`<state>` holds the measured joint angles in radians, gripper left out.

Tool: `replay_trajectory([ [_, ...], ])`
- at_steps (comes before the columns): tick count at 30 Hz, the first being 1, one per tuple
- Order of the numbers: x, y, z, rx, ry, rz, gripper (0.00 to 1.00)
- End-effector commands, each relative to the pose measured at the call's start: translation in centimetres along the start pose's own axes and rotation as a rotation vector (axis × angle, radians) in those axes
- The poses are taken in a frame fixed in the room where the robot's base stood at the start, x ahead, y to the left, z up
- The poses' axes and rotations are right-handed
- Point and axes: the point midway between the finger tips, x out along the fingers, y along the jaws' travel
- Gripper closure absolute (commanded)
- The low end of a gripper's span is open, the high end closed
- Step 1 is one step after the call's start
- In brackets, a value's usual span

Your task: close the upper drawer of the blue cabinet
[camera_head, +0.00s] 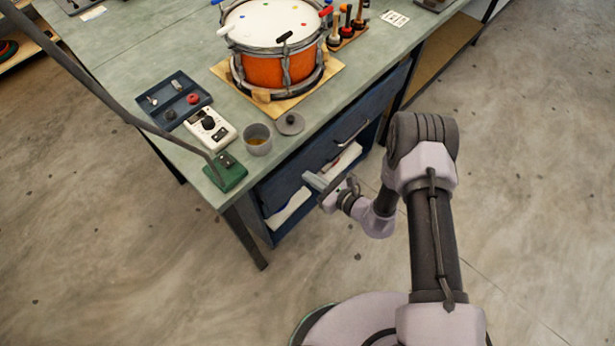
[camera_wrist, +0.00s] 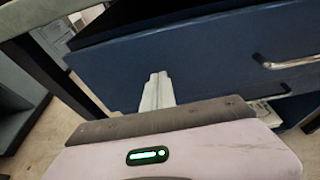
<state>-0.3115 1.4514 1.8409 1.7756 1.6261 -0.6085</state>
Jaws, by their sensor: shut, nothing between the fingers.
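The blue cabinet (camera_head: 270,232) stands under the workbench. Its upper drawer front (camera_head: 312,160) is a dark blue panel with a metal handle (camera_head: 352,133). In the wrist view the drawer front (camera_wrist: 215,60) fills much of the picture, with the handle (camera_wrist: 290,62) at the right. A dark gap shows above its top edge, so the drawer looks partly out; how far is hard to tell. My gripper (camera_head: 310,180) is shut and empty in front of the drawer front. Its fingers (camera_wrist: 157,85) point at the panel, left of the handle; whether they touch cannot be told.
The workbench (camera_head: 130,60) overhangs the cabinet, with a bench leg (camera_head: 245,238) at its near corner. White items (camera_head: 288,208) show below the drawer. A drum (camera_head: 278,55), a grey cup (camera_head: 257,140) and a lamp base (camera_head: 226,173) stand on top. The floor in front is clear.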

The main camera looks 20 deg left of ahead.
Motion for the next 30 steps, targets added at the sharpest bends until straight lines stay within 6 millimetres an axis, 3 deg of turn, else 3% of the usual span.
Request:
replay_trajectory([
  [5,1.4,0.0,0.4,-0.001,-0.001,0.0,1.0],
  [16,1.8,0.0,0.6,0.0,0.0,0.001,1.0],
  [24,5.5,0.0,1.6,-0.002,0.0,0.001,1.0],
  [30,6.0,-0.1,2.1,-0.001,-0.004,0.0,1.0],
])
